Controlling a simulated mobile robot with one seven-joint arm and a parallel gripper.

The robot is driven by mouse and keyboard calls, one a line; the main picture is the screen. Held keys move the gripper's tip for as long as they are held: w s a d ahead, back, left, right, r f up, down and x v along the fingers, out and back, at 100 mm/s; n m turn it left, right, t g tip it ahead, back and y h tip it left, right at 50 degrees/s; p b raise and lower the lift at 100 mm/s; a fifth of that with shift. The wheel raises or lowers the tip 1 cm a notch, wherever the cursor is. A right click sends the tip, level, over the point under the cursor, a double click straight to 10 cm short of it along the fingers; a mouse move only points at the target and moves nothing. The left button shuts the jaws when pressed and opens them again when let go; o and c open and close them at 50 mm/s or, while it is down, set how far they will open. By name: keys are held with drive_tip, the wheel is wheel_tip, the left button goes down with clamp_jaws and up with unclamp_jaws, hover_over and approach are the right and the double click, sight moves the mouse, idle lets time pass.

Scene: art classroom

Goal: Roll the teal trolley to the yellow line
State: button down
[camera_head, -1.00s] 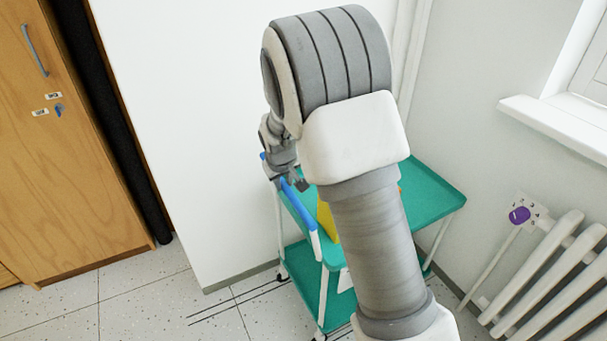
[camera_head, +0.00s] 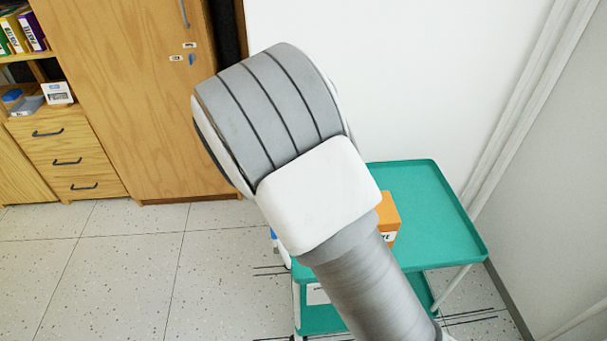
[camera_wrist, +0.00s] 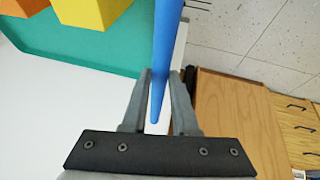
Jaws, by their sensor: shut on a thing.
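The teal trolley (camera_head: 432,205) stands right of centre in the head view, close to the white wall. Its lower teal shelf (camera_head: 322,318) shows beneath, and my arm hides much of its left part. In the wrist view its teal top (camera_wrist: 65,45) is at upper left. The trolley's blue handle (camera_wrist: 168,35) runs between the fingers of my gripper (camera_wrist: 165,88), which is shut on it. In the head view my arm hides the gripper and most of the handle. No yellow line shows in any view.
An orange box (camera_head: 387,212) is on the trolley top; a yellow block (camera_wrist: 92,12) shows beside it in the wrist view. A wooden cabinet (camera_head: 130,90) and drawers (camera_head: 65,160) stand at left. Open speckled floor (camera_head: 110,265) lies at left. Dark parallel lines mark the floor by the trolley.

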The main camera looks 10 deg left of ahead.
drive_tip(key=s+a, duration=0.3)
drive_tip(key=a, duration=0.7)
drive_tip(key=shift+s+p, duration=0.2)
drive_tip(key=shift+p, duration=0.25)
drive_tip(key=c, duration=0.7)
unclamp_jaws()
drive_tip(key=shift+w, duration=0.1)
drive_tip(key=p+v, duration=0.3)
drive_tip(key=v, duration=1.4)
drive_tip(key=shift+r, duration=0.15)
